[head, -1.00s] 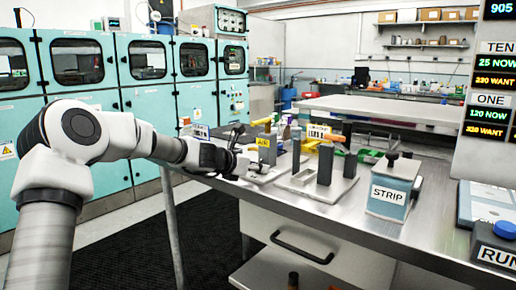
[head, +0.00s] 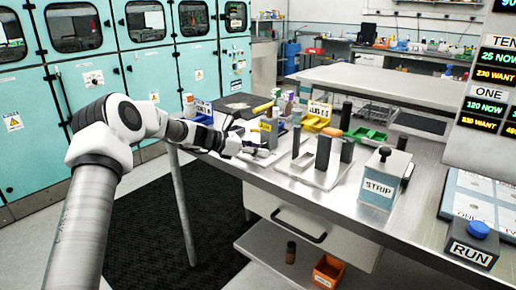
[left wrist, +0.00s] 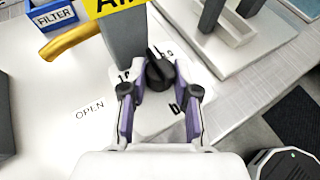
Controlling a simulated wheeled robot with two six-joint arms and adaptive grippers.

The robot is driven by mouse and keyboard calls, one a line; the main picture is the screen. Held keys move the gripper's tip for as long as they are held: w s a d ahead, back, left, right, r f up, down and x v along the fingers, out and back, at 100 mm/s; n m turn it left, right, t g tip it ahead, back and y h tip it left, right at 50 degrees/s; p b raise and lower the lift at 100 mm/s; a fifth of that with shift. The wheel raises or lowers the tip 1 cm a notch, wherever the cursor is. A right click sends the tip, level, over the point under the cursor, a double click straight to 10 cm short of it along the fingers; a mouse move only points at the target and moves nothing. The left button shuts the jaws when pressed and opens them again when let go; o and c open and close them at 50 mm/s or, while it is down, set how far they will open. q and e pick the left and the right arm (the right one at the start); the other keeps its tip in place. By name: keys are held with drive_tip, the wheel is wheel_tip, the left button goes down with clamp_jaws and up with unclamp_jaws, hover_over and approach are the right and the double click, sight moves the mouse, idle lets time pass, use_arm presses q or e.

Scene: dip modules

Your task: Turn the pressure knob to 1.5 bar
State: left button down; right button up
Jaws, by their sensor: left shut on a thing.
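The black pressure knob (left wrist: 158,72) sits on a pale plate with printed marks, in the left wrist view. Parts of the scale, such as "1." and "b", show around it, but its setting is too partial to read. My left gripper's fingers (left wrist: 160,92) are shut on the knob, one on each side. In the head view my left gripper (head: 234,146) is at the near left edge of the bench, beside the grey post with the yellow AIR label (head: 267,127). The knob is too small to make out there. My right gripper is not in view.
A yellow lever (left wrist: 72,40) and a blue FILTER bin (left wrist: 52,15) stand close to the post. A grey block fixture (head: 315,175) and the STRIP box (head: 380,188) stand to the right on the bench. An open shelf with an orange bin (head: 328,272) is below.

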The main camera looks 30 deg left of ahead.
use_arm(q)
drive_tip(key=shift+r, duration=0.1)
drive_tip(key=c, duration=0.8)
unclamp_jaws()
drive_tip(key=v, duration=1.2)
drive_tip(key=shift+c, duration=0.3)
